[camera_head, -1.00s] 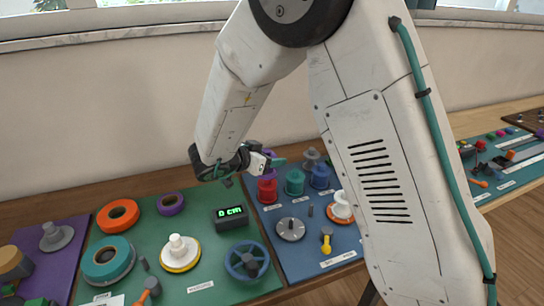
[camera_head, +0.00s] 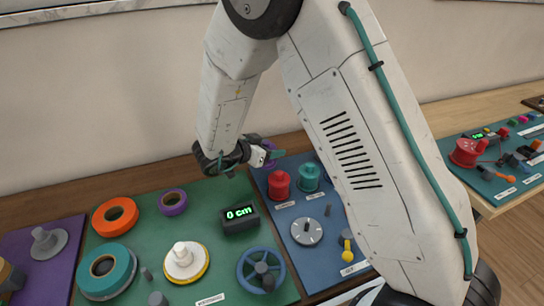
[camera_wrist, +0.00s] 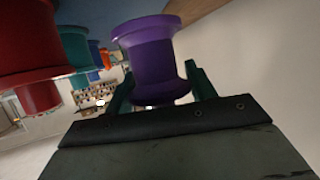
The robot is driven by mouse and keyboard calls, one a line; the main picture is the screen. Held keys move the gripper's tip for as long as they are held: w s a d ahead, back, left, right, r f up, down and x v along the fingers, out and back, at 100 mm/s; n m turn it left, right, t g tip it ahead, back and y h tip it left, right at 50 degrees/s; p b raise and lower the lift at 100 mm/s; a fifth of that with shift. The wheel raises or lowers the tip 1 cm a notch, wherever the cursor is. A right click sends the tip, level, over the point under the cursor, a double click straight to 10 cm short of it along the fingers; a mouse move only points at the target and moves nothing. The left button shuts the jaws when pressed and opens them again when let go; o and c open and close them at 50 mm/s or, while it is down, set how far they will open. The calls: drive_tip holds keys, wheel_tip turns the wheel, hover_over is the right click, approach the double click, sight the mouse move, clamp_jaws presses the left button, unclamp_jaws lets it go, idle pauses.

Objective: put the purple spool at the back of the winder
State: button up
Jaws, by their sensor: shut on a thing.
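My gripper (camera_head: 270,156) is shut on the purple spool (camera_wrist: 152,62), which stands between its two green fingers in the wrist view. In the head view only a little of the purple spool (camera_head: 268,147) shows behind my gripper, above the back edge of the blue board (camera_head: 300,262). A red spool (camera_head: 279,184) and a teal spool (camera_head: 310,176) stand at the back of that board, just in front of my gripper. The red spool (camera_wrist: 32,55) is close at the left in the wrist view. I cannot tell for certain which part is the winder.
A dial (camera_head: 307,231) is on the blue board. My arm hides its right part. The wall is behind.

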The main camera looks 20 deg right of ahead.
drive_tip(key=shift+f, duration=1.7)
drive_tip(key=shift+f, duration=0.15)
drive_tip(key=o, duration=1)
